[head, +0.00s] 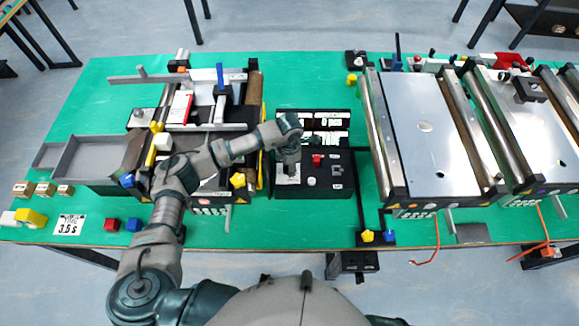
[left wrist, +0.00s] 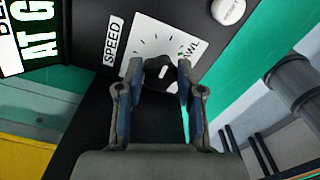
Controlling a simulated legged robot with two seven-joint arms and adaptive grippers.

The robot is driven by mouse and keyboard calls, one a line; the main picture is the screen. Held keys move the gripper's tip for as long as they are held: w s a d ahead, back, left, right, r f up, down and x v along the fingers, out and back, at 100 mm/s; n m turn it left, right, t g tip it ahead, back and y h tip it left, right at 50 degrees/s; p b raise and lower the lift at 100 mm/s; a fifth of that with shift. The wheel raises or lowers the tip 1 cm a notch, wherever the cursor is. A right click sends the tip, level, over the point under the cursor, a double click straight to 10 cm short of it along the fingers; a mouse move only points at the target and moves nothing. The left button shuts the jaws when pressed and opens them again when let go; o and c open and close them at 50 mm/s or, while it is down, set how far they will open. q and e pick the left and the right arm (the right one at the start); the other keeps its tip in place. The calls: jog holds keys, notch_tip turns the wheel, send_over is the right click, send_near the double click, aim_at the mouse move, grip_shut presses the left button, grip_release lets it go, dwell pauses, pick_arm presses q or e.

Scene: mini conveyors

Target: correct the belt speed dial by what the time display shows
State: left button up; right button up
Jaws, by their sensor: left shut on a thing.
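The black speed dial knob (left wrist: 160,74) sits on a white scale plate (left wrist: 172,44) marked SPEED, with tick marks around it. My left gripper (left wrist: 158,92) has its two fingers on either side of the knob and is shut on it. In the head view my left gripper (head: 289,167) is over the left part of the black control box (head: 315,188) and hides the knob. The display (head: 328,122) behind it reads 0 pcs on top; its lower line is partly hidden by my arm. A card (head: 69,225) at the front left reads TIME 3.5 s. My right gripper is not in view.
The control box also carries a red button (head: 317,159) and a white button (head: 311,181). A small conveyor (head: 206,131) stands to the left, larger conveyors (head: 425,140) to the right. Coloured blocks lie along the green table's (head: 290,228) front edge.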

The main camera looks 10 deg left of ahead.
pick_arm(q)
jog(key=shift+r, duration=0.1)
jog(key=o, duration=1.2)
jog(key=shift+w, duration=0.1)
jog(key=shift+c, duration=0.2)
notch_tip(320, 180, up, 12)
